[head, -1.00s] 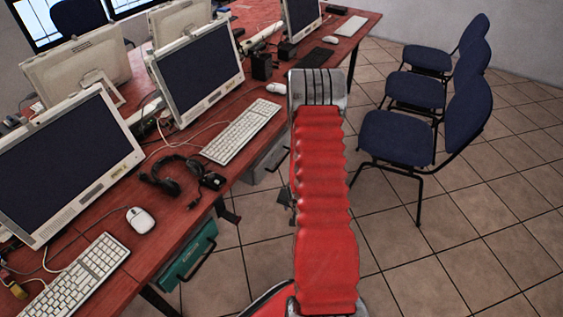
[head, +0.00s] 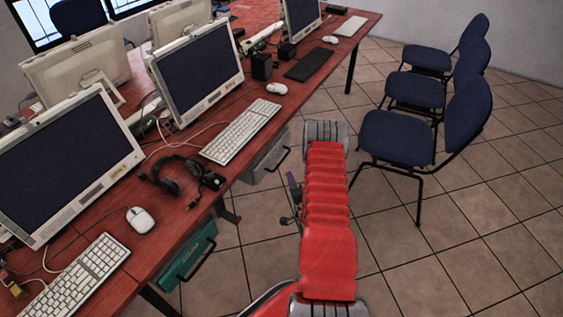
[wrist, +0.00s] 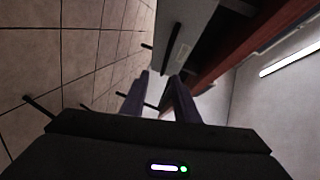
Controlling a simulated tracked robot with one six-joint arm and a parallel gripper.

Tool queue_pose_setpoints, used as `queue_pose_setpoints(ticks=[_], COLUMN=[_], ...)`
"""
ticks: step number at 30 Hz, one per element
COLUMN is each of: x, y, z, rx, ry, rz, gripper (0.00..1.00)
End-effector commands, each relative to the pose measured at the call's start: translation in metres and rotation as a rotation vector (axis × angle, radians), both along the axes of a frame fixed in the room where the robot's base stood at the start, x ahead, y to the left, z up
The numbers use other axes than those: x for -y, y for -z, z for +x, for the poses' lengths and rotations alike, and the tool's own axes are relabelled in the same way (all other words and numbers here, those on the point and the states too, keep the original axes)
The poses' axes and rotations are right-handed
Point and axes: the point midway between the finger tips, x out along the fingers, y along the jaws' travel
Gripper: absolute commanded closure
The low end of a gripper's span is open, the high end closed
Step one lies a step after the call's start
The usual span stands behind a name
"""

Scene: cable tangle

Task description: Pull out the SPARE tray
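Two trays hang under the desk edge in the head view. One is teal (head: 184,262) with a dark handle, at the lower left. The other is grey (head: 262,166) with a dark handle, further back. I cannot read a label on either, so I cannot tell which is SPARE. My gripper (wrist: 158,78) shows in the wrist view with its two fingers apart and nothing between them. A grey box-like face (wrist: 183,38), probably the grey tray, is beyond the fingertips. In the head view my gripper is mostly hidden by my red arm.
The red-brown desk (head: 222,178) carries monitors, keyboards, mice, a headset (head: 172,180) and loose cables. Several blue chairs (head: 398,137) stand to the right. Tiled floor (head: 450,270) is open between the desk and the chairs.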

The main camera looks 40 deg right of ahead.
Motion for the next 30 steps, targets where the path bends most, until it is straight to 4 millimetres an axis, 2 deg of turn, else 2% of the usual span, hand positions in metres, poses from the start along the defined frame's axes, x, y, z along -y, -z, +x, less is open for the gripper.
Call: queue_pose_setpoints(ticks=[4,17,30], x=[0.000,0.002,0.026], y=[-0.008,-0.007,0.001], z=[0.002,0.007,0.058], rx=[0.045,0.042,0.043], ry=[0.005,0.004,0.003], rz=[0.022,0.020,0.019], gripper=[0.72,0.72,0.72])
